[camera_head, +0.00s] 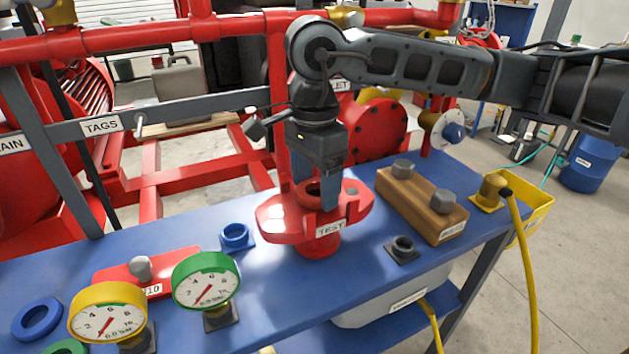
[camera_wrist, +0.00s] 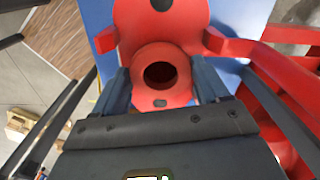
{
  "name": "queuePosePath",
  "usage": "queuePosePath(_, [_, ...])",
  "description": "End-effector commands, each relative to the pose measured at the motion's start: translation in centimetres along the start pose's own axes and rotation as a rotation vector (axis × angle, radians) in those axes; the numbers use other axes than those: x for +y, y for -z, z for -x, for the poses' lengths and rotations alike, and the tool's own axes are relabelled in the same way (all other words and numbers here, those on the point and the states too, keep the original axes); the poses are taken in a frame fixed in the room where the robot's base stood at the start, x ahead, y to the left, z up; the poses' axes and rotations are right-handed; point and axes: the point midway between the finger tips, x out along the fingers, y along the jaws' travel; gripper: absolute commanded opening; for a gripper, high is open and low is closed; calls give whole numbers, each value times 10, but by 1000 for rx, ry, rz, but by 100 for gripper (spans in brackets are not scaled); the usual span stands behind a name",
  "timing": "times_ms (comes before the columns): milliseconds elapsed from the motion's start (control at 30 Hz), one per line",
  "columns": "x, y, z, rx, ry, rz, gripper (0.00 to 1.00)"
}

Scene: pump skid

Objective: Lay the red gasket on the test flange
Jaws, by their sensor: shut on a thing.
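The red gasket (camera_wrist: 139,78) is a ring with a dark hole, seen between my fingers in the wrist view. My gripper (camera_head: 314,192) points down over the test flange (camera_head: 277,214) and is shut on the gasket. The test flange is a red plate on a stub, labelled TEST, standing on the blue bench; its red plate also fills the top of the wrist view (camera_wrist: 160,22). The fingers partly hide the gasket in the head view. Red on red, I cannot tell whether the gasket touches the flange face.
The blue bench (camera_head: 262,315) also holds a green gauge (camera_head: 207,281), a yellow gauge (camera_head: 107,311), a blue ring (camera_head: 37,318), a wooden block with bolts (camera_head: 420,206) and a small dark fitting (camera_head: 402,247). Red pipework stands behind. A yellow hose hangs at right.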

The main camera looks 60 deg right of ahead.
Motion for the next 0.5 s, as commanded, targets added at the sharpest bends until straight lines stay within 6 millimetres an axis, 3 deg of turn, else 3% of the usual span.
queuePosePath(500, [0,0,-9,0,1,0,44])
